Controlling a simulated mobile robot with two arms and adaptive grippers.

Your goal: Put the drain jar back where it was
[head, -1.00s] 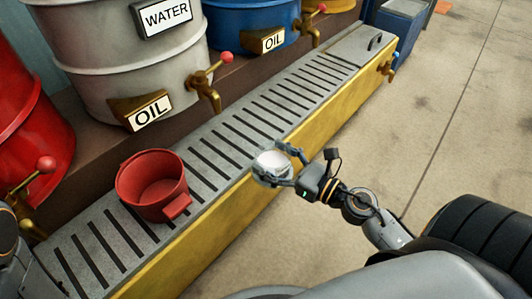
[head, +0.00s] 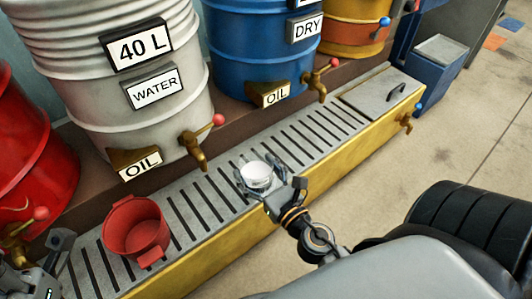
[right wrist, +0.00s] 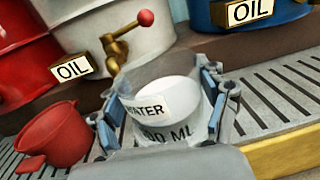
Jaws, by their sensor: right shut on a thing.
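My right gripper (head: 262,186) is shut on a clear jar (head: 257,175) with something pale inside. In the head view the jar appears over the slatted grate, near its front edge; I cannot tell the height above it. In the right wrist view the jar (right wrist: 165,108) sits between the blue-padded fingers, roughly upright, with WATER and ML lettering showing. Part of my left gripper (head: 52,262) shows at the lower left edge of the head view; its jaws are not clear.
A red pail (head: 136,229) stands on the grate (head: 215,190) to the left of the jar. A grey drum (head: 175,55) and a blue drum (head: 250,50) with brass taps stand behind. A lidded box end (head: 382,92) closes the grate at right. The grate's middle is clear.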

